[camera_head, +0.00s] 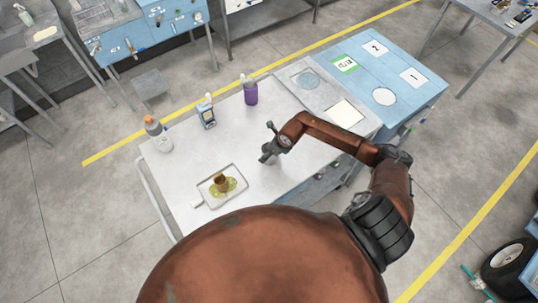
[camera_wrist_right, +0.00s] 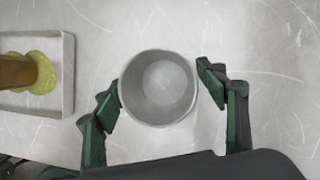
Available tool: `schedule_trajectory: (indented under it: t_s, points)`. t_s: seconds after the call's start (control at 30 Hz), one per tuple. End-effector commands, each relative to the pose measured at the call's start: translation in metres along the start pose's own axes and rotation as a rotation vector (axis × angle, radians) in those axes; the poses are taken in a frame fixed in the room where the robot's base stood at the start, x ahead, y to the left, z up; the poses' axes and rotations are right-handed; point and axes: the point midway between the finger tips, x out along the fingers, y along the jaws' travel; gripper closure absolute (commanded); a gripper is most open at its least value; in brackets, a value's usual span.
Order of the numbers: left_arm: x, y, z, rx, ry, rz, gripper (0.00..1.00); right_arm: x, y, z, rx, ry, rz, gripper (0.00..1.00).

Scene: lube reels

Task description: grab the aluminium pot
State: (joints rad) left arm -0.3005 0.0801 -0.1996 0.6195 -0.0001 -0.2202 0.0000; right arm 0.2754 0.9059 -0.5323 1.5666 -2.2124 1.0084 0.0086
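The aluminium pot (camera_wrist_right: 160,88) is a round grey metal cup, seen from above with its open mouth up in the right wrist view. My right gripper (camera_wrist_right: 160,90) is open, with its dark green fingers on either side of the pot. The left finger looks very close to the pot's wall; I cannot tell whether either finger touches it. In the head view my right gripper (camera_head: 268,153) is low over the worktable (camera_head: 225,150), and the pot is hard to make out there. My left gripper is not in view.
A small tray (camera_head: 208,200) with a brown item on yellow-green liquid lies left of the gripper; the tray also shows in the wrist view (camera_wrist_right: 68,75). An orange-capped bottle (camera_head: 158,135), a blue-grey device (camera_head: 206,115) and a purple bottle (camera_head: 251,93) stand farther back.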

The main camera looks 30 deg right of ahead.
Motion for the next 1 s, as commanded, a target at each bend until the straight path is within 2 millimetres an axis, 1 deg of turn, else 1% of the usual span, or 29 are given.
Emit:
schedule_trajectory:
  t_s: [0.03,0.07,0.57,0.87,1.0]
  points:
    - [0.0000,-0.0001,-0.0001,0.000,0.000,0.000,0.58,-0.0001,0.0000,-0.0001,0.000,0.000,0.000,0.39]
    - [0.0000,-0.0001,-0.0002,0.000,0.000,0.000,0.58,-0.0001,0.0000,-0.0001,0.000,0.000,0.000,0.41]
    - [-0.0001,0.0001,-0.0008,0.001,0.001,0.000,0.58,-0.0003,-0.0001,0.0000,0.000,0.000,0.000,0.76]
    - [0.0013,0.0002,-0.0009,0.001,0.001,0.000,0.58,-0.0019,-0.0004,0.0012,0.000,-0.001,-0.001,0.76]
    - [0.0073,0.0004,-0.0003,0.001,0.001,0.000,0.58,-0.0096,-0.0006,0.0054,-0.003,-0.004,-0.001,0.76]
